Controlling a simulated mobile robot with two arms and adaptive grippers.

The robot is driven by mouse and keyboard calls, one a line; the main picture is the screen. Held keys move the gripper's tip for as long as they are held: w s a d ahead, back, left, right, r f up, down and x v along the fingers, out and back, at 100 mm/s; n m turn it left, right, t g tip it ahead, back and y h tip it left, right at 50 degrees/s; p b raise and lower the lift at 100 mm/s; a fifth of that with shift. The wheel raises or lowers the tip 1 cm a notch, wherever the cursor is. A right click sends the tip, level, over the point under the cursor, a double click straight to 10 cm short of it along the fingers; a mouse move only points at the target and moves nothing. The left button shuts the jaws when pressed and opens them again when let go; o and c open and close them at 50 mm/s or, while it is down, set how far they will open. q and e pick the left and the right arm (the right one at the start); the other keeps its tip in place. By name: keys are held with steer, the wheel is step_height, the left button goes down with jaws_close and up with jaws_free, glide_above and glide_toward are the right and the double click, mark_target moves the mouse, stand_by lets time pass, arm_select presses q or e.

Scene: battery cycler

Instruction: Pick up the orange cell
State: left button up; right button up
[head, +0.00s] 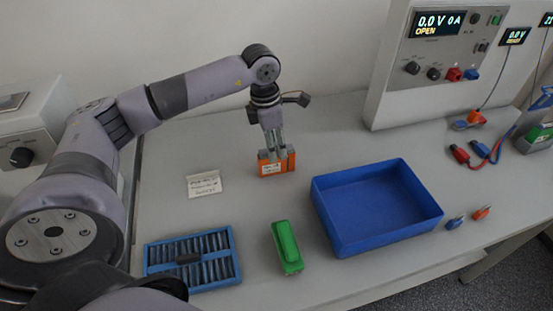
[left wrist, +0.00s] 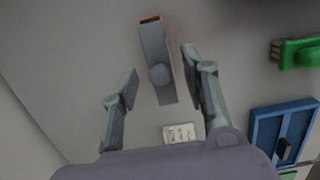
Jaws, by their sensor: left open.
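The orange cell (head: 271,170) stands upright on the grey bench, in the middle of the head view, with a pale label on its front. My left gripper (head: 273,146) points straight down right above and around its top. In the left wrist view the cell (left wrist: 158,65) shows its grey top with a thin orange edge. The left gripper's open fingers (left wrist: 160,90) are on either side of it. The right-hand finger is close to the cell, with a wider gap on the left; I cannot tell whether either touches. My right gripper is not in view.
A blue tray (head: 336,229) stands right of the cell. A green cell (head: 286,247) and a slotted blue rack (head: 149,257) are in front. A small label card (head: 204,184) lies at left. The cycler (head: 396,103) with red and blue leads (head: 480,151) is at right.

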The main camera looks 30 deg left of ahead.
mark_target(278, 159)
arm_select(q)
steer(key=shift+d+f, duration=0.1)
steer(key=shift+f, duration=0.45)
steer(key=shift+d+f+p, duration=0.1)
steer(key=shift+f+p, duration=0.2)
steer(key=shift+p, duration=0.1)
steer(key=f, duration=0.1)
steer(key=f+p, duration=0.1)
steer(key=f, duration=0.1)
steer(key=shift+w+d+f, duration=0.2)
steer(key=shift+w+f, duration=0.1)
steer(key=shift+f, duration=0.45)
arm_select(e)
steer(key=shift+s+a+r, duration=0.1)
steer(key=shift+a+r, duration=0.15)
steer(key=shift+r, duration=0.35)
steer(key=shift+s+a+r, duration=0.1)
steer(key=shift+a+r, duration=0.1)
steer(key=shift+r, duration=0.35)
arm_select(q)
steer(key=c, duration=0.4)
jaws_close()
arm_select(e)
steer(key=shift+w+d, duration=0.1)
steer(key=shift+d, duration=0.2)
arm_select(q)
steer(key=shift+w+r, duration=0.1)
